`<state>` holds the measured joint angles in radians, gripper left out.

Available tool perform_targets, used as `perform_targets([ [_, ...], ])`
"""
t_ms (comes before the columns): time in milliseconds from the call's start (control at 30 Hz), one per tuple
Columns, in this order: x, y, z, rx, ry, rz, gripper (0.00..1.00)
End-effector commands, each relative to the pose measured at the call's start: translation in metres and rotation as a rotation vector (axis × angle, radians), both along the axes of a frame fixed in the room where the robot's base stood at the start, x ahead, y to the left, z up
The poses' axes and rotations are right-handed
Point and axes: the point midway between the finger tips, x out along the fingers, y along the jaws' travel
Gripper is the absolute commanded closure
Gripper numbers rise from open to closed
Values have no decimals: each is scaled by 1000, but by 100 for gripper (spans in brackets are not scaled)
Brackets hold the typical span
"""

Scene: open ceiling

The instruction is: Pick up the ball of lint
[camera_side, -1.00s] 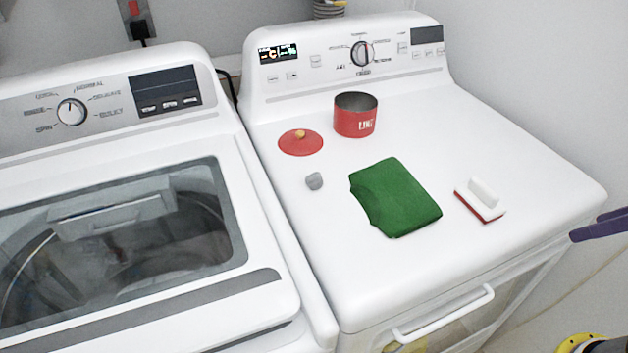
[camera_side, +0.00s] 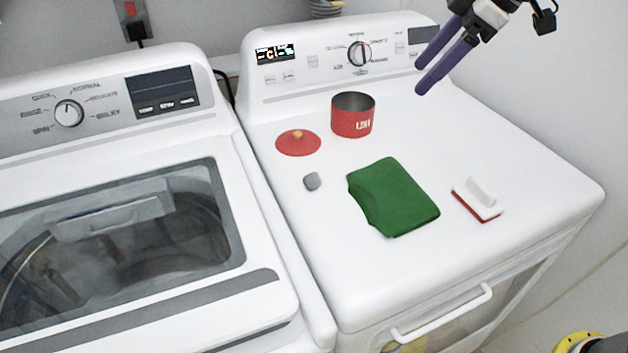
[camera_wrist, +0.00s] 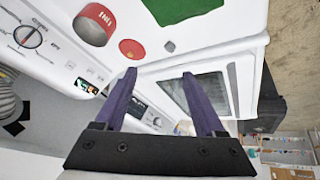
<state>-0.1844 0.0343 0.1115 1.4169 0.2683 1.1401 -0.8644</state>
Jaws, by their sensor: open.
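The ball of lint (camera_side: 312,181) is a small grey lump on the white dryer top, left of the folded green cloth and below the red lid. It also shows as a small grey spot in the wrist view (camera_wrist: 169,46). My gripper (camera_side: 419,75) has two purple fingers, spread apart and empty. It hangs above the back right of the dryer, up and to the right of the lint and well apart from it. In the wrist view the fingers (camera_wrist: 160,74) are wide apart with nothing between them.
A red lint tin (camera_side: 353,122) stands open at the back of the dryer top (camera_side: 480,150), with its red lid (camera_side: 298,143) to its left. A folded green cloth (camera_side: 393,197) lies mid-top and a white-and-red brush (camera_side: 478,199) at right. A washer (camera_side: 255,290) stands at left.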

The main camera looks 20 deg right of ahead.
Motion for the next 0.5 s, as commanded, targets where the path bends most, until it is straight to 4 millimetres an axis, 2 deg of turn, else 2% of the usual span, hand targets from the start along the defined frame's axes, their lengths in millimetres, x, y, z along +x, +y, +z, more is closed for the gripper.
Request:
perform_targets([
  [33, 20, 16, -13, -1, 21, 40, 29],
  [100, 41, 35, -29, 1, 42, 83, 29],
  [200, 63, 59, -55, 5, 80, 117, 29],
  [300, 75, 75, -82, -1, 119, 138, 29],
  [400, 76, 84, -104, -10, 158, 152, 29],
  [500, 76, 91, -116, -15, 174, 161, 29],
])
